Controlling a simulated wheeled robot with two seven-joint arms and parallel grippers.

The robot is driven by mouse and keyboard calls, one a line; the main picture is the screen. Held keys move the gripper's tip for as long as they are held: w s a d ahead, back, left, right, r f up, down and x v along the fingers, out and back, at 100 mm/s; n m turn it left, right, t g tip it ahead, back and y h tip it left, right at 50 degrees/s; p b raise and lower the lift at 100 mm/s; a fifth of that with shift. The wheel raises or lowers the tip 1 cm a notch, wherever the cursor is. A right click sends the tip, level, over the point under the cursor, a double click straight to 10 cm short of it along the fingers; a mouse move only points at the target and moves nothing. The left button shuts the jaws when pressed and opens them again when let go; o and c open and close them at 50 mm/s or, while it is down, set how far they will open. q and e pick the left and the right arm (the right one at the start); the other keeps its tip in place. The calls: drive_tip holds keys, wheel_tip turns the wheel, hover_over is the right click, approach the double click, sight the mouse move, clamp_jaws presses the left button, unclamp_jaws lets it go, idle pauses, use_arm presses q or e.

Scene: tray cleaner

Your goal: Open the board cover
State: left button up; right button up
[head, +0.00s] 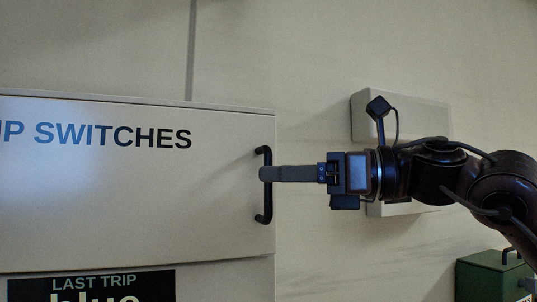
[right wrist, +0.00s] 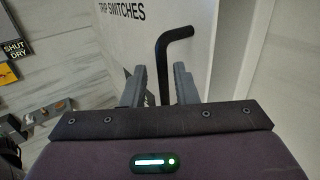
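The board cover (head: 140,205) is a pale flat panel marked "TRIP SWITCHES", and it looks closed in the head view. A black bar handle (head: 266,215) stands upright near its right edge. My right gripper (head: 266,174) reaches in from the right, with its fingertips at the middle of the handle. In the right wrist view the handle (right wrist: 162,60) runs down between the two fingers, which are apart with a small gap on each side. My left gripper is in neither view.
A dark sign (head: 110,283) reading "LAST TRIP" and "blue" is below the cover. A pale wall box (head: 368,112) is behind my right arm. A green box (head: 485,277) is at the lower right. Dark labels (right wrist: 15,48) show at the left in the right wrist view.

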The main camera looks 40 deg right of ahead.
drive_tip(key=x, duration=0.2)
drive_tip(key=shift+w+p, duration=0.35)
drive_tip(key=shift+p, duration=0.05)
drive_tip(key=shift+s, duration=0.15)
drive_tip(key=shift+s, duration=0.1)
clamp_jaws()
